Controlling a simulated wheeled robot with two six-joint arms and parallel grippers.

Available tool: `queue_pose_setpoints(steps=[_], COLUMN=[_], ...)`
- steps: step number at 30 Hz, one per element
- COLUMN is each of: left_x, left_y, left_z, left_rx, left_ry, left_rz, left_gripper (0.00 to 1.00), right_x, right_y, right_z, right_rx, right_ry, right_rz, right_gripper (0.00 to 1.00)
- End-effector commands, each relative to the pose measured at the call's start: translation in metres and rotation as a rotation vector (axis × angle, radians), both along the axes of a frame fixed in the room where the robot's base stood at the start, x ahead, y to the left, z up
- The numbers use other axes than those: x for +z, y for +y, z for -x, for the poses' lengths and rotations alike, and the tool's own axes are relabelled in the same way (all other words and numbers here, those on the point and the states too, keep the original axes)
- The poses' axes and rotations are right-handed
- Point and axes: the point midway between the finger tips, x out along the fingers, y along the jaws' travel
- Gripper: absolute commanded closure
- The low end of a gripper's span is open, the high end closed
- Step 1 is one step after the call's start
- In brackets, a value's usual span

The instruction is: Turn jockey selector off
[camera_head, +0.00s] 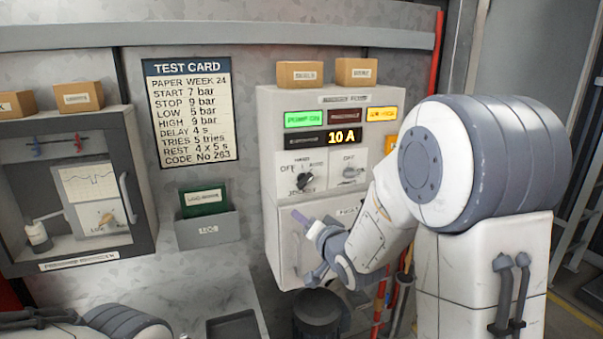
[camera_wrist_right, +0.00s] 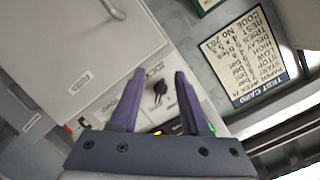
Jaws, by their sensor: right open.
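The jockey selector (camera_head: 305,179) is a dark rotary knob on the front of the white pump panel (camera_head: 268,165). "JOCKEY" is printed below it, and "HAND" and "OFF" are above and to its left. I cannot tell surely which mark it points at. My right gripper (camera_head: 307,246) is open and empty, with purple fingers, lower than the knob in the head view. In the right wrist view the knob (camera_wrist_right: 160,89) appears between the two open fingers (camera_wrist_right: 159,72), apart from both. My left gripper is out of view; only part of that arm shows at bottom left.
A second selector (camera_head: 349,173) sits to the right of the jockey one. A grey bin (camera_head: 207,229) and a recorder cabinet (camera_head: 138,165) are to the left.

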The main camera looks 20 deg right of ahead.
Motion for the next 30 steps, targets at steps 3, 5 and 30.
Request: queue_pose_setpoints(steps=[3, 5, 30], left_x=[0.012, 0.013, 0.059], left_y=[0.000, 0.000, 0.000], left_z=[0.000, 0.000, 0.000], left_rx=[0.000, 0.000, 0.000], left_ry=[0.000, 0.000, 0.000], left_rz=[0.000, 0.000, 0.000], left_gripper=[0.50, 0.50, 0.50], right_x=[0.026, 0.034, 0.041], right_y=[-0.031, -0.039, -0.040], right_z=[-0.006, -0.007, -0.110], right_rx=[-0.042, -0.050, -0.050], right_ry=[-0.116, -0.155, -0.195], right_rz=[-0.087, -0.115, -0.141], right_gripper=[0.54, 0.54, 0.54])
